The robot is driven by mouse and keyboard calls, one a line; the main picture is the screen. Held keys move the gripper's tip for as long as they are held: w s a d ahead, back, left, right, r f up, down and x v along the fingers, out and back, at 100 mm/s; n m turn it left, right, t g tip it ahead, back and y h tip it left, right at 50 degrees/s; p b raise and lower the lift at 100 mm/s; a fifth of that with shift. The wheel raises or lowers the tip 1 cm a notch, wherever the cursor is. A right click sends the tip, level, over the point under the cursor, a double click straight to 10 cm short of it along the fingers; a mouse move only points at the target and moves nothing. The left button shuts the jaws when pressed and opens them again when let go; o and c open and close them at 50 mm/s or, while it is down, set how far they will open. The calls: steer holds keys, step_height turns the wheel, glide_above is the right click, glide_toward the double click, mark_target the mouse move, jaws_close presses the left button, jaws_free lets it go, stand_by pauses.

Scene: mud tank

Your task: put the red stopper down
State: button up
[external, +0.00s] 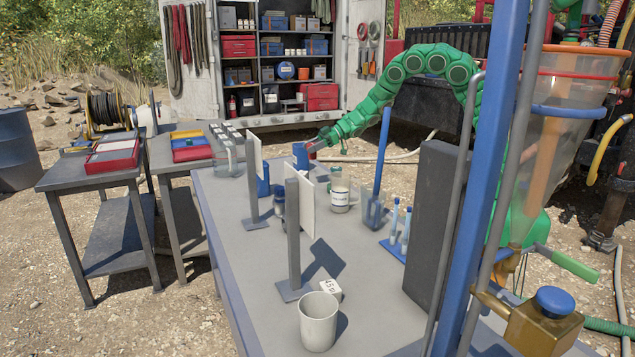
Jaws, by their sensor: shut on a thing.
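My green segmented arm reaches in from the right, over the far part of the grey table (245,285). My gripper (321,141) is at its left end and is shut on the small red stopper (314,146). The stopper is small in this view and partly hidden by the gripper. A blue thing (301,156) is just left of and below the stopper. I cannot tell whether they touch.
A labelled mug (340,192) stands below my gripper. Upright white panels (300,206) on grey posts, a blue rack (394,245), a glass jar (227,158) and a pale cup (318,321) stand on the table. The front-left tabletop is clear. Side tables hold trays (111,153).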

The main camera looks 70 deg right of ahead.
steer(key=s+d+m+t+h, duration=0.1)
steer(key=s+d, duration=0.7)
steer(key=s, duration=0.2)
steer(key=shift+w+d+f, duration=0.2)
steer(key=shift+w+f, duration=1.4)
steer(key=shift+w, duration=0.7)
steer(key=shift+w+d+f, duration=0.15)
steer(key=shift+w+f, duration=1.45)
steer(key=shift+w, duration=0.75)
steer(key=shift+w+d+f, duration=0.2)
steer(key=shift+w+f, duration=1.4)
steer(key=shift+w, duration=0.7)
steer(key=shift+w+f, duration=0.1)
steer(key=shift+f, duration=1.45)
steer(key=shift+f, duration=0.1)
steer(key=o, duration=1)
steer(key=shift+o, duration=0.2)
